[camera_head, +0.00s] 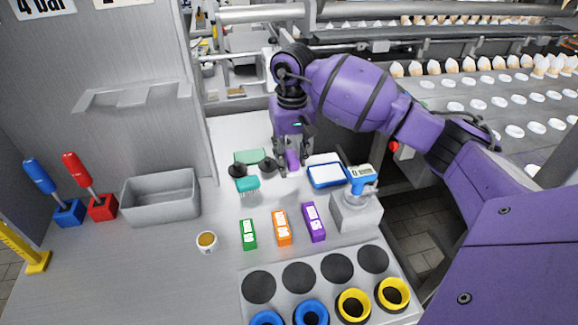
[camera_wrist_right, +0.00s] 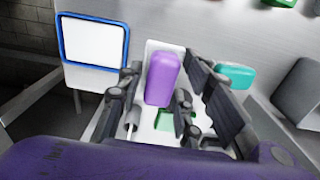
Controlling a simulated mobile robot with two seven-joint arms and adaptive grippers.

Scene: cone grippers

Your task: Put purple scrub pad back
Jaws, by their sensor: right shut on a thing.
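The purple scrub pad (camera_head: 293,160) is held between the fingers of my right gripper (camera_head: 294,158) near the back of the worktop in the head view. In the right wrist view the purple pad (camera_wrist_right: 162,78) stands out between the dark fingers of my right gripper (camera_wrist_right: 158,100), over a pale surface. The gripper is shut on it. I cannot tell whether the pad touches the surface below. A green pad (camera_head: 249,156) lies to its left in the head view. My left gripper is not in view.
Green (camera_head: 248,234), orange (camera_head: 282,228) and purple (camera_head: 314,222) boxes stand in front. A grey bin (camera_head: 161,196) is left.

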